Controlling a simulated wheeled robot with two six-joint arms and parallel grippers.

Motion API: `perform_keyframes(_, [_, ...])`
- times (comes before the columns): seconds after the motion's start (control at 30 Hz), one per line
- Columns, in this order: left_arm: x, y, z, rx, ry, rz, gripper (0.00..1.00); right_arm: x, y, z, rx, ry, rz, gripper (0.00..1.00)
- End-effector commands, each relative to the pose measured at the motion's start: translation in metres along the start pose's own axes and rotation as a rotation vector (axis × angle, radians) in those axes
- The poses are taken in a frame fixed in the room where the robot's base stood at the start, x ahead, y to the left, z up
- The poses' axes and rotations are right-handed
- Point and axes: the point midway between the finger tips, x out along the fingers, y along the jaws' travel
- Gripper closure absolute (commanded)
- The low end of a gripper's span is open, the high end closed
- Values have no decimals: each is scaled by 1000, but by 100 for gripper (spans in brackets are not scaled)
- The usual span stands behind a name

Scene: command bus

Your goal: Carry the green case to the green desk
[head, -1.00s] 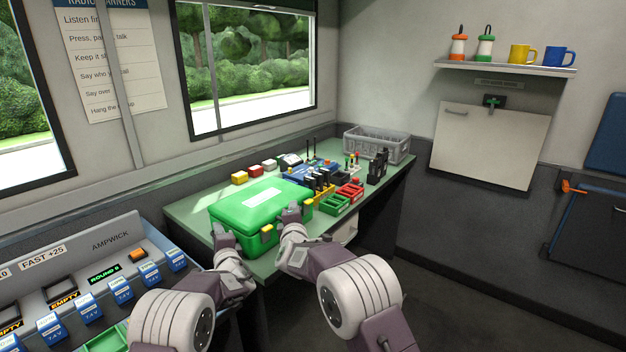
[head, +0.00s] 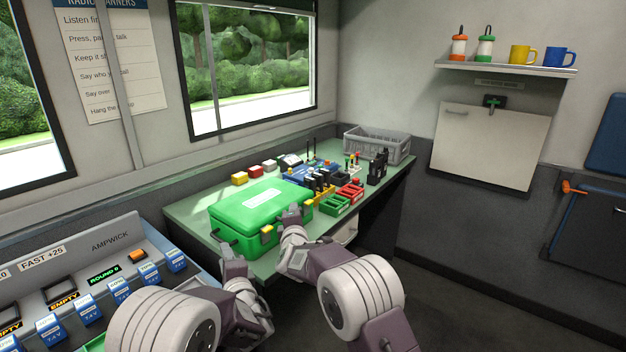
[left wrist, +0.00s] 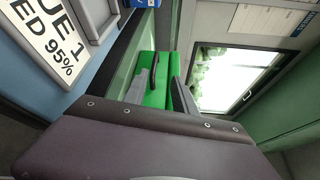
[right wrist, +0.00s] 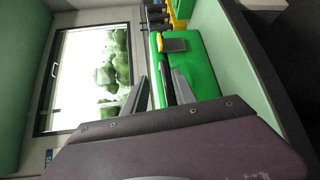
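The green case (head: 262,212) with a white label and yellow latches lies flat on the green desk (head: 186,209), near its front left. My left gripper (head: 233,257) is just off the case's near left end. In the left wrist view its fingers are apart, with the case (left wrist: 152,92) and a dark handle beyond them. My right gripper (head: 291,214) is at the case's front right. In the right wrist view its fingers (right wrist: 160,92) are apart, with a dark bar, seemingly a handle, between them against the case (right wrist: 200,72). I cannot tell whether they touch it.
Red and green bins (head: 341,203), radios and small coloured blocks stand right of and behind the case. A grey crate (head: 378,146) is at the desk's far end. A charger panel (head: 110,262) with blue batteries is at left. Open floor lies to the right.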

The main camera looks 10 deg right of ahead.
Motion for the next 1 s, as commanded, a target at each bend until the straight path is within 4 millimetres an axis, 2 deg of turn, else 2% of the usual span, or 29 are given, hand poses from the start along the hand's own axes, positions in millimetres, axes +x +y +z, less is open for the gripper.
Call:
perform_keyframes(0.3, [0,0,0,0,0,0,67,-74,1,-1,-1,4,1,67])
perform_keyframes(0.5, [0,0,0,0,0,0,67,-107,1,-1,-1,3,2,67])
perform_keyframes(0.63, [0,0,0,0,0,0,67,-113,0,0,0,1,2,67])
perform_keyframes(1.0, [0,0,0,0,0,0,67,-113,0,0,0,1,1,67])
